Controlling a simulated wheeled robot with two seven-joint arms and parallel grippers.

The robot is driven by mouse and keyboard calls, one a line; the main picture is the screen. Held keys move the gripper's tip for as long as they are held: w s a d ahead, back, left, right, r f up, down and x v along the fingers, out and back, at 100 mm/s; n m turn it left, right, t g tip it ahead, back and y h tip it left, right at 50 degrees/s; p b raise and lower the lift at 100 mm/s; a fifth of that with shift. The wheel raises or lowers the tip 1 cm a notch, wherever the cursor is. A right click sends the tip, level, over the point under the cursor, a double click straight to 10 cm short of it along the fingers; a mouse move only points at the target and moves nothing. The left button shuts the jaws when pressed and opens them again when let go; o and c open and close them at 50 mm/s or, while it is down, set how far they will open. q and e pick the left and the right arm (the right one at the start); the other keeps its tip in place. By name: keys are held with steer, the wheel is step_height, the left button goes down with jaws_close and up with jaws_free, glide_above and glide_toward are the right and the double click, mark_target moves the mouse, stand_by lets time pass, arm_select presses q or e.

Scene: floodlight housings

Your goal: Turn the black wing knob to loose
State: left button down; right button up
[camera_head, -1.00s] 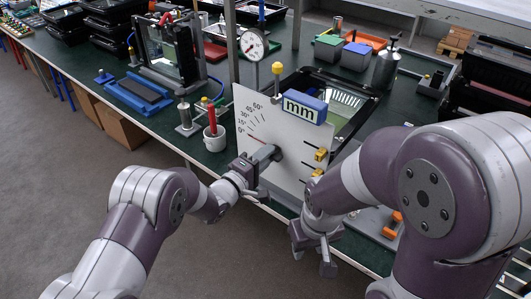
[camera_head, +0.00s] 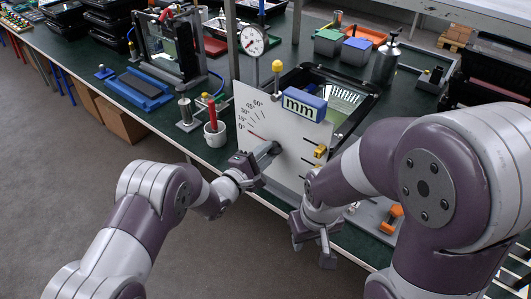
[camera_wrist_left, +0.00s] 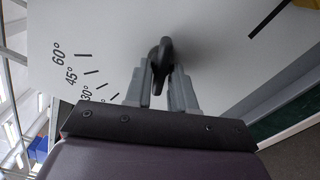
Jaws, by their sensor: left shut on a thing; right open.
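The black wing knob (camera_wrist_left: 160,62) stands out from the white plate (camera_head: 285,123), which has a printed degree scale. My left gripper (camera_wrist_left: 162,88) is shut on the knob, with one finger on each side of it in the left wrist view. In the head view, my left gripper (camera_head: 262,158) reaches the plate from the lower left, and its fingers mostly hide the knob. A red line (camera_head: 255,136) shows near the 0° mark of the scale. My right gripper (camera_head: 314,243) is open and empty, pointing down in front of the bench, right of the plate.
A dial gauge (camera_head: 253,41) rises behind. My right arm fills the right side.

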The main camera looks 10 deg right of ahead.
arm_select(q)
steer(key=shift+f, duration=0.1)
steer(key=c, duration=1)
jaws_free()
steer(key=v, duration=1.2)
steer(key=shift+s+a+b, duration=0.25)
steer(key=shift+a+b, duration=0.05)
steer(key=shift+b, duration=0.15)
